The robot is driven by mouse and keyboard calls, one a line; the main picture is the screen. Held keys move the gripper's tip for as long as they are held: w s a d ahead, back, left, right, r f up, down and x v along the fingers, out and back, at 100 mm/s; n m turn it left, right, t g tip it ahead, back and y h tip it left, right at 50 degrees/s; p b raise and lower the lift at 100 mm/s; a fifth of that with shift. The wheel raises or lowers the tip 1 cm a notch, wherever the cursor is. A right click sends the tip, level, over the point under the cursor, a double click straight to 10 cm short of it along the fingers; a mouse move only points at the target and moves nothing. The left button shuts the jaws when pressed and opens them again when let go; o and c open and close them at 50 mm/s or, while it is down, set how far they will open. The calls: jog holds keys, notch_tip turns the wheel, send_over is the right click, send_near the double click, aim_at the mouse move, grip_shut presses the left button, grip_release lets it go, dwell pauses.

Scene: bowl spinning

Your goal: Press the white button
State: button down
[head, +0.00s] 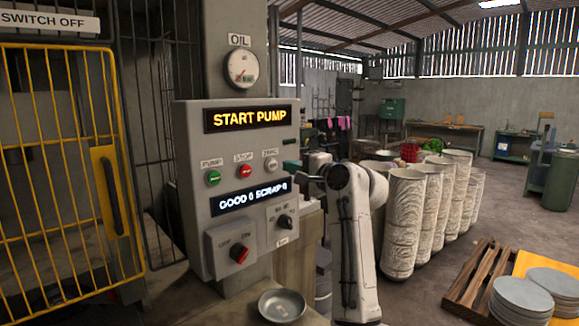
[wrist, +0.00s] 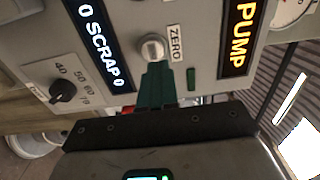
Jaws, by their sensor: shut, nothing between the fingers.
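The white button (head: 271,164) sits on the grey control panel (head: 195,140), to the right of the green and red buttons. In the wrist view the white button (wrist: 152,47) has a metallic collar and a ZERO label beside it. My gripper (wrist: 157,66) shows there as closed green fingers with nothing between them. The fingertips are right at the lower edge of the button in that picture; I cannot tell if they touch it. In the head view my white arm stands in front of and to the right of the panel.
The red STOP button (head: 245,171) and green PUMP button (head: 213,178) are close by. A dark knob (head: 285,221) and red switch (head: 239,253) sit lower. A metal bowl (head: 282,305) is below the panel. A yellow gate (head: 70,160) stands left; stacked pale columns (head: 405,220) stand right.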

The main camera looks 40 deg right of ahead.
jog(key=s+b, duration=0.2)
jog(key=s, duration=0.7)
jog(key=shift+d+f, duration=0.25)
jog(key=shift+d, duration=0.05)
dwell(0.6)
jog(key=s+a+f+n+g, duration=0.2)
jog(key=a+f+g, duration=0.15)
jog(key=f, duration=0.65)
jog(key=s+a+f+n+g, duration=0.2)
jog(key=s+a+f+n, duration=0.15)
jog(key=f, duration=0.75)
jog(key=s+a+f+n+g, duration=0.2)
jog(key=a+f, duration=0.3)
jog(key=f, duration=0.5)
jog(key=s+a+f+n+g, duration=0.3)
jog(key=s+f, duration=0.3)
jog(key=s, duration=0.3)
jog(key=s+a+f+n+g, duration=0.3)
jog(key=s+f, duration=0.4)
jog(key=s, duration=0.3)
jog(key=s+a+f+n+g, duration=0.3)
jog(key=s+f, duration=0.4)
jog(key=s, duration=0.3)
jog(key=shift+a+h, duration=0.15)
jog(key=shift+h, duration=0.25)
jog(key=shift+s+n+g, duration=0.1)
jog(key=shift+n+g, duration=0.15)
